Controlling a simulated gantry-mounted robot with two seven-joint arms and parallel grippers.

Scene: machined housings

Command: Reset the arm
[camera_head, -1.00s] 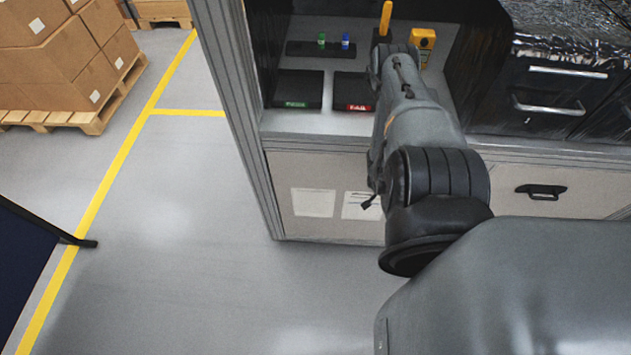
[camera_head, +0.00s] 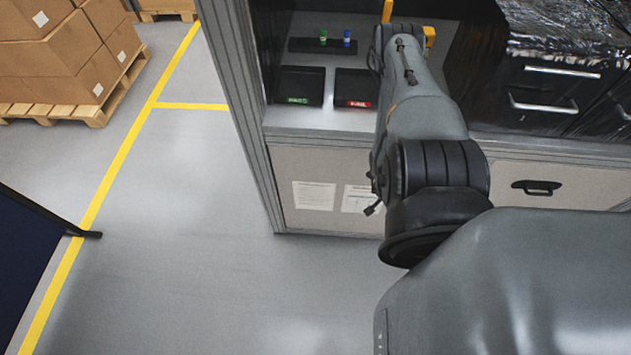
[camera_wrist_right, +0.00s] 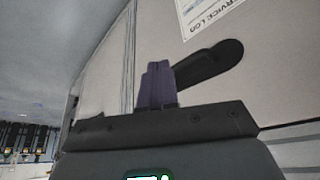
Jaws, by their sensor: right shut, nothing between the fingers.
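My right arm (camera_head: 425,125) comes in from the lower right in the head view and reaches up over the front of the workbench. Its gripper is hidden behind the arm there. In the right wrist view my right gripper (camera_wrist_right: 157,85) has its fingers together, with nothing between them. Behind the fingers is a pale cabinet front with a dark handle (camera_wrist_right: 212,62); I cannot tell whether they touch it. My left gripper is in neither view.
The workbench (camera_head: 320,120) holds two dark trays, one with a green label (camera_head: 298,90) and one with a red label (camera_head: 355,88), and a rack (camera_head: 318,46) with green and blue pieces. Yellow tools partly hide behind my arm. Floor (camera_head: 190,240) is clear at left; boxes (camera_head: 60,50) stand beyond.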

